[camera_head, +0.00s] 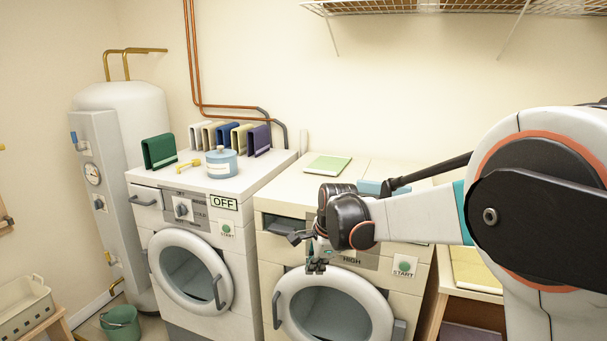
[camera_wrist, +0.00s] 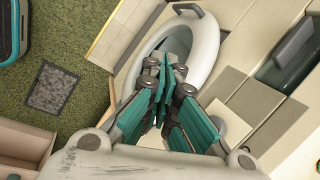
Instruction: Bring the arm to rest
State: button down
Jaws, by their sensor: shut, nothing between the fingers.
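My arm reaches in from the right in the head view and is bent, with its end in front of the right-hand machine (camera_head: 275,205). My gripper (camera_head: 316,266) points down in front of that machine's control panel, just above the round door (camera_head: 350,285). In the wrist view my gripper (camera_wrist: 165,70) shows its teal fingers together, with nothing held between them. The round door's white rim (camera_wrist: 207,45) lies beyond the fingertips. Whether the gripper touches the machine cannot be told.
A wire shelf (camera_head: 430,7) hangs above. A green bucket (camera_head: 121,325) stands on the floor.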

jog(key=s+d+r+n+t, duration=0.1)
jog(key=s+d+r+n, duration=0.35)
jog(key=s, duration=0.35)
jog(key=s+d+r+n+t, duration=0.1)
jog(key=s+d+r+n, duration=0.2)
jog(key=s+d+r, duration=0.4)
jog(key=s+d+f+n, duration=0.1)
jog(key=s+n, duration=0.2)
jog(key=s, duration=0.3)
jog(key=s+d+f+n+t+h, duration=0.1)
jog(key=s+d+f+n, duration=0.1)
jog(key=s, duration=0.4)
jog(key=s+d+f+n+h, duration=0.1)
jog(key=s+d+f+n, duration=0.1)
jog(key=s+n, duration=0.2)
jog(key=shift+s+d+t, duration=0.2)
jog(key=shift+s+t, duration=0.2)
jog(key=shift+s, duration=0.55)
